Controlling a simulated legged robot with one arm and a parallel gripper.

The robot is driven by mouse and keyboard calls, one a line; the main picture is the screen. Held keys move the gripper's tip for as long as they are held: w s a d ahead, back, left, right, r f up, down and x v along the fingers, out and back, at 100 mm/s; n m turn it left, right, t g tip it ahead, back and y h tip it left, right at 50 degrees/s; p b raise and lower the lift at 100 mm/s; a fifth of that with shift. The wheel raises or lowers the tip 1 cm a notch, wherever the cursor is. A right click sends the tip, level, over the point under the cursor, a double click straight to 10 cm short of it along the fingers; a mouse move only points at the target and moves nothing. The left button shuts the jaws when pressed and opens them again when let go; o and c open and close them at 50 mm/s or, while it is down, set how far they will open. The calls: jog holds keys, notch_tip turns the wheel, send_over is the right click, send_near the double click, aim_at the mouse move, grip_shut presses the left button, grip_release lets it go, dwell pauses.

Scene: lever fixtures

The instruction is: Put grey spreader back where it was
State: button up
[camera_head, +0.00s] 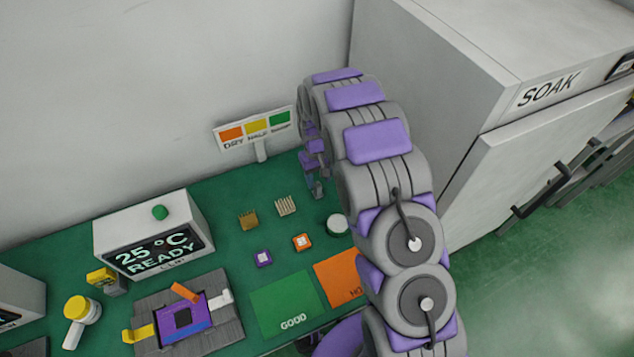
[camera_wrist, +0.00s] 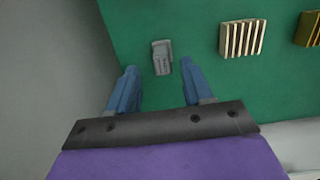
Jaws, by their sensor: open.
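A small grey piece, likely the grey spreader (camera_wrist: 162,52), sits on the green bench top in the wrist view. It has faint markings on its face. My gripper (camera_wrist: 159,68) is open, with one blue-grey finger to each side of the piece's near end. The piece lies in line with the gap, and I cannot tell whether it is between the tips or below them. A clear gap shows on both sides. In the head view my gripper (camera_head: 315,184) is at the back of the bench, and I cannot make out the grey piece there.
A pale finned block (camera_head: 286,205) and a brass finned block (camera_head: 248,220) stand nearby. A sign (camera_head: 256,130) stands behind. A purple-framed chip (camera_head: 262,258), an orange-framed chip (camera_head: 302,242), a round tub (camera_head: 337,224) and a green GOOD mat (camera_head: 284,300) lie closer. The SOAK cabinet (camera_head: 440,70) stands right.

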notch_tip(320, 180, up, 7)
jog(key=p, duration=0.1)
jog(key=s+d+r+m, duration=0.1)
jog(key=s+d+r, duration=0.3)
jog(key=s+r, duration=0.35)
jog(key=s+d+r+m, duration=0.1)
jog(key=s+d+r, duration=0.3)
jog(key=s+r, duration=0.4)
jog(key=s+d+r+m, duration=0.1)
jog(key=s+d+r, duration=0.1)
jog(key=s, duration=1)
jog(key=s+d+r+m, duration=0.1)
jog(key=s+d+r, duration=0.1)
jog(key=s, duration=1.1)
jog(key=shift+r+m+g+y, duration=0.3)
jog(key=shift+r+g, duration=0.1)
jog(key=shift+r, duration=0.4)
